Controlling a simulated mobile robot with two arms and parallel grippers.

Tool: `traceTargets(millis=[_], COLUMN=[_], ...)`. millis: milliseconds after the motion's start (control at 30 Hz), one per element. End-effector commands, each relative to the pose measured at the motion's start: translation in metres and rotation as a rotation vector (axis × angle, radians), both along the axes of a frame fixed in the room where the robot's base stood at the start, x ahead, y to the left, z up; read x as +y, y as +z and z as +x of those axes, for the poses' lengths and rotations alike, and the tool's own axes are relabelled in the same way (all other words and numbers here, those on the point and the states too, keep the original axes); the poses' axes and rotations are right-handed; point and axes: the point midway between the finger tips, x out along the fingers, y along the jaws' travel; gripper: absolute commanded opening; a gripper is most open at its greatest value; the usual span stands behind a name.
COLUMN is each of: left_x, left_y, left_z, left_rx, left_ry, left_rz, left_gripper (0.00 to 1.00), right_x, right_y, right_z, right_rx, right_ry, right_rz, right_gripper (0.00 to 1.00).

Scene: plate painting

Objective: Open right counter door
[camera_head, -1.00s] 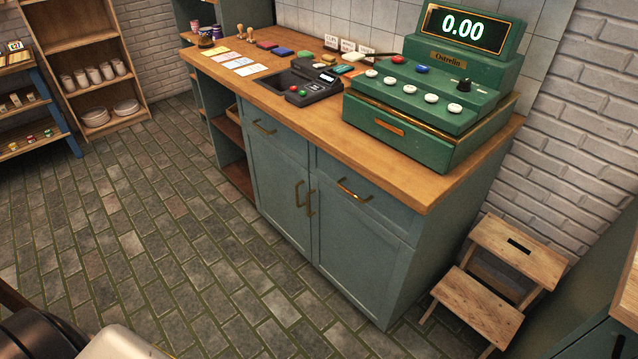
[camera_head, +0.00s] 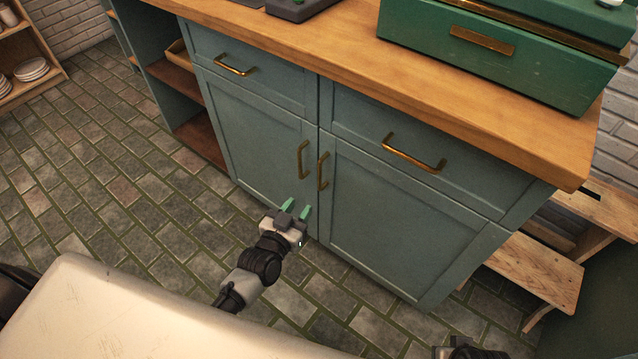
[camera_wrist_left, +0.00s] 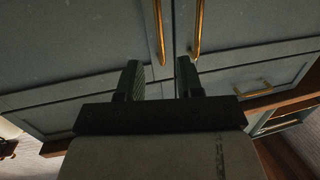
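The right counter door (camera_head: 395,230) is a grey-blue panel and is closed. Its upright brass handle (camera_head: 323,171) sits at its upper left edge, beside the left door's handle (camera_head: 303,159). My left gripper (camera_head: 296,208) is open and empty, with green fingers, in front of and below the two handles. In the left wrist view, which looks turned over, both handles show beyond the fingertips (camera_wrist_left: 159,78). The right door's handle (camera_wrist_left: 160,32) lines up with the gap between the fingers and appears untouched. Part of my right arm shows at the bottom right edge; its fingers are not visible.
The wooden countertop (camera_head: 440,115) overhangs two closed drawers with brass handles (camera_head: 413,153). The green cash register (camera_head: 500,60) stands on top. A wooden step stool (camera_head: 535,275) is right of the counter. The tiled floor (camera_head: 110,215) left of the counter is clear.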

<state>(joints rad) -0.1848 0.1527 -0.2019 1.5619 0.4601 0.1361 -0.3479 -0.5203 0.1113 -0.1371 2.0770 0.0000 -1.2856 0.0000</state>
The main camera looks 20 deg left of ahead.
Motion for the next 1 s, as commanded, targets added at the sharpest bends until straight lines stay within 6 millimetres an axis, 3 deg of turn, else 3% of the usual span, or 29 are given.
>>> traceTargets(millis=[267, 700, 1000], left_x=[-0.002, -0.014, -0.017], left_y=[0.023, 0.022, 0.023], left_z=[0.018, 0.093, 0.115], left_rx=[-0.095, -0.092, -0.091], left_ry=[0.006, 0.005, 0.005], left_rz=[-0.021, -0.02, -0.019], left_gripper=[0.36, 0.36, 0.36], right_x=[-0.001, -0.003, -0.004], right_y=[0.022, 0.078, 0.08], right_z=[-0.002, -0.016, -0.018], right_rx=[-0.017, -0.049, -0.049], right_ry=[-0.002, -0.005, -0.007], right_rz=[0.001, 0.002, 0.001], right_gripper=[0.43, 0.43, 0.43])
